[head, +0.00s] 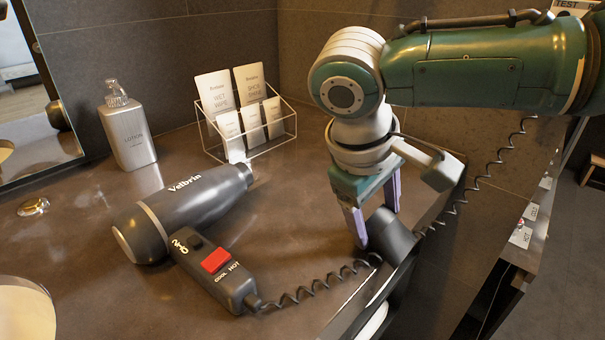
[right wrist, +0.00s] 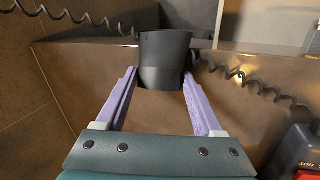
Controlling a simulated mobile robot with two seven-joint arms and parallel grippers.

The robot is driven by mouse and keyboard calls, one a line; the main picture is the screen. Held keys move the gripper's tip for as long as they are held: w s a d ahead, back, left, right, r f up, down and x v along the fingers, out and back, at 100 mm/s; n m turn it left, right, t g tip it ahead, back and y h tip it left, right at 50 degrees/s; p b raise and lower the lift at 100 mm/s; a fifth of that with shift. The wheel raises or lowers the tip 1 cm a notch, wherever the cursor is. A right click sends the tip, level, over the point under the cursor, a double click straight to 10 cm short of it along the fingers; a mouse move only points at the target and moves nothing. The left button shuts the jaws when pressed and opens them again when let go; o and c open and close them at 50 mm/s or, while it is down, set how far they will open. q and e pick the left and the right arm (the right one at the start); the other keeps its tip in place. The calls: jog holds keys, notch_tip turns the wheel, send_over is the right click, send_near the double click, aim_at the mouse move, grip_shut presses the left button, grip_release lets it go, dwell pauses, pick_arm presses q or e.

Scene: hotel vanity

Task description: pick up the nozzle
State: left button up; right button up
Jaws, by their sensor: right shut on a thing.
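The nozzle (head: 389,238) is a dark grey tapered piece at the right edge of the counter in the head view. In the right wrist view the nozzle (right wrist: 165,60) sits between the two purple fingers. My right gripper (head: 377,222) is shut on the nozzle, with one finger on each side of it. The right gripper (right wrist: 164,82) also shows in the right wrist view, its fingertips at the nozzle's sides. I cannot tell whether the nozzle is clear of the counter. My left gripper is not in view.
A dark hair dryer (head: 190,212) lies on the counter (head: 90,230), its coiled cord (head: 315,288) running right past the nozzle. A lotion bottle (head: 127,130) and a wire rack (head: 246,130) of packets stand at the back. The counter edge is close to the nozzle.

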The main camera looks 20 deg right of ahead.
jog(key=c, duration=0.6)
